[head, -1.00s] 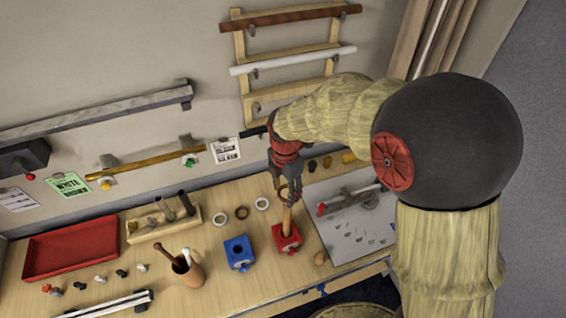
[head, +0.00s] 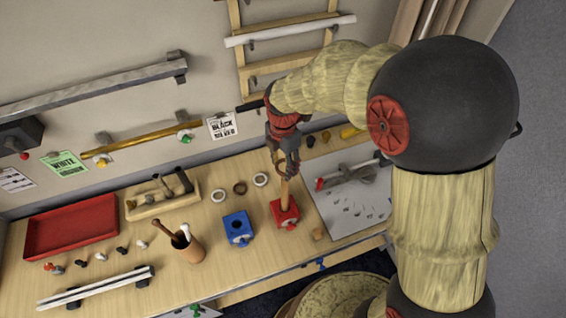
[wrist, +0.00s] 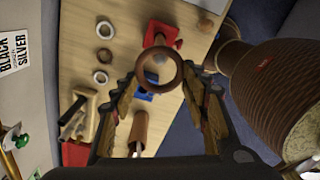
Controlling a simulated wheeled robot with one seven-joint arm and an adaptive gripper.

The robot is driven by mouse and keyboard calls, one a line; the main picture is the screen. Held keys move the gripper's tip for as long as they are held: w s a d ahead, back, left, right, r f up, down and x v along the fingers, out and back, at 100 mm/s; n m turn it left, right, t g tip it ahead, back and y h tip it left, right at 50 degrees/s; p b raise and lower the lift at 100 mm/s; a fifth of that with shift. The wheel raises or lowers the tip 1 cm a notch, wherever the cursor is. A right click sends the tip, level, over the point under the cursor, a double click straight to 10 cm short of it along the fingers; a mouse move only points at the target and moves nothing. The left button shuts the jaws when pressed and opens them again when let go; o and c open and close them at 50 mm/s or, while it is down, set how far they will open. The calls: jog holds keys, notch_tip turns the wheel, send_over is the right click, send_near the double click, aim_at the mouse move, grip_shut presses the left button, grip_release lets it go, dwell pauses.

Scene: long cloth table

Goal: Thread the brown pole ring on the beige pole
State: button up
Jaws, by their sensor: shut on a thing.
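My gripper (head: 287,160) is shut on a brown ring, pointing down above the beige pole (head: 284,193). The pole stands upright in a red block (head: 285,215) on the table. In the wrist view the ring (wrist: 181,71) is held between the fingertips of my gripper (wrist: 159,88). The red block (wrist: 161,32) shows just beyond the ring, and part of a beige-brown shape shows through the hole. The ring is close to the pole's top. I cannot tell whether it is around the pole or just above it.
A blue block (head: 238,229) with a hole stands left of the red one. White and brown rings (head: 239,188) lie behind it. A brown cup (head: 188,246) with sticks, a wooden rack (head: 150,207) and a red tray (head: 70,228) are further left. A grey board (head: 345,200) lies right.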

aim_at(283, 180)
jog(key=shift+f+b, duration=2.35)
jog(key=shift+f, duration=1.45)
jog(key=o, duration=0.9)
jog(key=shift+o, duration=0.3)
jog(key=shift+r, duration=0.1)
notch_tip(283, 180, up, 12)
